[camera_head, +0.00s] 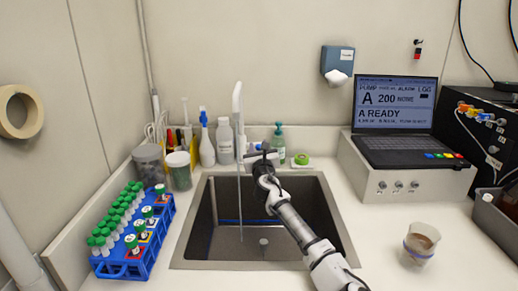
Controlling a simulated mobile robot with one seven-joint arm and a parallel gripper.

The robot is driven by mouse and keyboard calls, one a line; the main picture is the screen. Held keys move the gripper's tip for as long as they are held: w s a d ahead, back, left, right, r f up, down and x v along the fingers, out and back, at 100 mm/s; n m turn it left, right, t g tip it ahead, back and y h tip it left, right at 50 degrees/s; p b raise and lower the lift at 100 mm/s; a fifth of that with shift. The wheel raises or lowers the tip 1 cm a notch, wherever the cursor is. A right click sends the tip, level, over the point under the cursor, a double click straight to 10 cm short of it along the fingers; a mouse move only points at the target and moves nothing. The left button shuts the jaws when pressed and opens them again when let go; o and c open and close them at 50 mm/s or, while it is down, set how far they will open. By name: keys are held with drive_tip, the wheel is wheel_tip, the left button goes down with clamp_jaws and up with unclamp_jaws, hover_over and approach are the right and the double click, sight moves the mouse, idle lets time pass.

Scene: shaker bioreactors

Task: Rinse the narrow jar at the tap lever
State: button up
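The white tap (237,100) rises behind the sink (188,235), and a thin vertical stream that looks like running water falls from it into the basin. My arm reaches over the sink from the front right. My gripper (262,160) is at the sink's back edge, just right of the tap, where the lever seems to be. The gripper is small and dark there, so its fingers and any contact with the lever cannot be made out. A clear jar (420,243) with brown contents stands on the counter right of the sink. I cannot tell whether it is the narrow jar.
A blue rack (140,266) of green-capped tubes and two lidded tubs (149,165) (180,172) stand left. Bottles (225,142) and a green soap pump (279,146) line the back. A laptop (396,108) sits on a white box at right. The counter around the clear jar is free.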

drive_tip(key=shift+s+p, duration=0.4)
drive_tip(key=shift+s, duration=0.1)
drive_tip(key=s+d+f+p, duration=0.1)
drive_tip(key=s+p, duration=0.3)
drive_tip(key=s, duration=0.8)
drive_tip(key=shift+s+d+f, duration=0.2)
drive_tip(key=shift+s+f, duration=0.1)
drive_tip(key=shift+f, duration=0.25)
